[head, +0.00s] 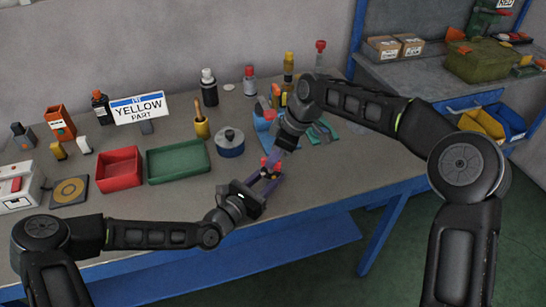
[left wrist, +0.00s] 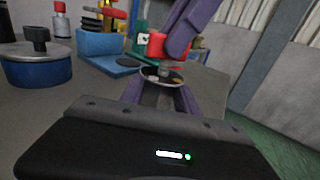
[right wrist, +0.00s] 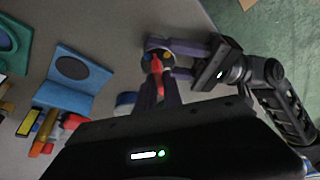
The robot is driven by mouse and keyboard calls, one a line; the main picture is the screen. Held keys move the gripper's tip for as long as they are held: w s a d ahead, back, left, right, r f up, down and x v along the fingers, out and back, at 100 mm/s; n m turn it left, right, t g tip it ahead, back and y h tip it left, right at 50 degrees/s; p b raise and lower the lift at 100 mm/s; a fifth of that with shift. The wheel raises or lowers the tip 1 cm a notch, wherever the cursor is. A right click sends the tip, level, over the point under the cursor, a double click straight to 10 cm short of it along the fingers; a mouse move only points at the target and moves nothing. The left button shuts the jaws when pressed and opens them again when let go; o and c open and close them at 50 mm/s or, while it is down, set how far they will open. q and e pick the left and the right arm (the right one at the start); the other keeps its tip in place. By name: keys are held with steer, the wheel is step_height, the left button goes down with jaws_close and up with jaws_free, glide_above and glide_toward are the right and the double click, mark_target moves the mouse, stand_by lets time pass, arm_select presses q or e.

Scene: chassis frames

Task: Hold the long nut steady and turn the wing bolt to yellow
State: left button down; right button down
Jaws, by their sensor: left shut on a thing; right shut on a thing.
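The red wing bolt (right wrist: 157,66) stands upright over a dark round collar with coloured marks (right wrist: 170,43), one of them yellowish. My right gripper (head: 279,157) comes from above and is shut on the wing bolt, which also shows in the left wrist view (left wrist: 157,46). My left gripper (head: 259,186), with purple fingers, is shut around the part below the collar (left wrist: 165,77). That part is the long nut, and the fingers hide most of it. I cannot tell exactly which colour the red wing points at.
A sign reading "YELLOW PART" (head: 139,108) stands at the back. A red tray (head: 120,184), a green tray (head: 178,178) and a blue lidded pot (head: 230,151) are left of the grippers. Blue stands (right wrist: 85,75) are close by. The table's front edge is near.

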steer(key=shift+m, duration=0.3)
steer(key=m+t, duration=0.1)
steer(key=m, duration=0.1)
steer(key=m+t+h, duration=0.1)
steer(key=m, duration=0.2)
steer(key=shift+s+a+r, duration=0.1)
steer(key=shift+s+a, duration=0.05)
steer(key=m+t+h, duration=0.1)
steer(key=m, duration=0.3)
steer(key=shift+a, duration=0.1)
arm_select(q)
steer(key=shift+f, duration=0.1)
arm_select(e)
steer(key=shift+m+h, duration=0.3)
steer(key=shift+m, duration=0.2)
arm_select(q)
steer(key=shift+a, duration=0.1)
arm_select(e)
steer(key=c, duration=1.5)
jaws_free()
steer(key=shift+o, duration=0.2)
steer(key=shift+s, duration=0.1)
